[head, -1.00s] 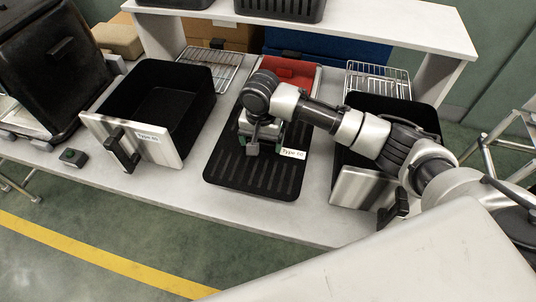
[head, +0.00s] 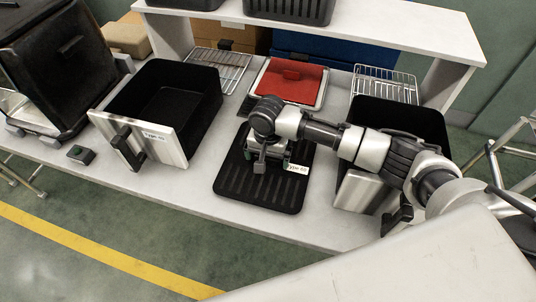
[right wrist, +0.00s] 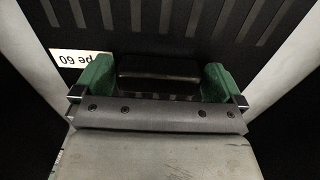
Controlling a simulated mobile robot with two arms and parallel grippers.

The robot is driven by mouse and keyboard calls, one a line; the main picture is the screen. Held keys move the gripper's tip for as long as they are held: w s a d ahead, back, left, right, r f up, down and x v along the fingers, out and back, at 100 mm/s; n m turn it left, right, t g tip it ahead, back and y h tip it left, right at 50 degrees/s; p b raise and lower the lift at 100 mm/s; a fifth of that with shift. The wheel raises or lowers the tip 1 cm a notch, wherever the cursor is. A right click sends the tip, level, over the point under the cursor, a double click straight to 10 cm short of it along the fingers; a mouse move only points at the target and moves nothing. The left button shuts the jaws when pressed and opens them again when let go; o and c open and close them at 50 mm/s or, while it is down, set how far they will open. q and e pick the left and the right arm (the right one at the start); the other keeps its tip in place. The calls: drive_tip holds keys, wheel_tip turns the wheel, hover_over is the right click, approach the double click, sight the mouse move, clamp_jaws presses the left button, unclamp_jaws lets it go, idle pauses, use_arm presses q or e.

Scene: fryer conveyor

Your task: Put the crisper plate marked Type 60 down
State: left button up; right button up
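The crisper plate (head: 262,194) is a black slotted plate with a "Type 60" label. It is level over the white table between the two fryer drawers, and I cannot tell whether it touches the table top. My right gripper (head: 268,166) is over its middle. In the right wrist view, the green fingertips of the gripper (right wrist: 159,80) stand on both sides of the dark block-shaped handle (right wrist: 158,68) and appear closed on it. The label also shows there, upside down and partly cut off. My left gripper is not in view.
A black drawer (head: 180,145) with a steel front and a "Type" label stands left. Another drawer (head: 357,192) stands right, partly behind my arm. A red-topped tray (head: 290,80) lies behind the plate. Wire racks (head: 218,66) and a raised shelf (head: 400,30) are at the back.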

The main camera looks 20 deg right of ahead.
wheel_tip(320, 180, up, 12)
drive_tip(key=shift+r, duration=0.2)
idle(0.4)
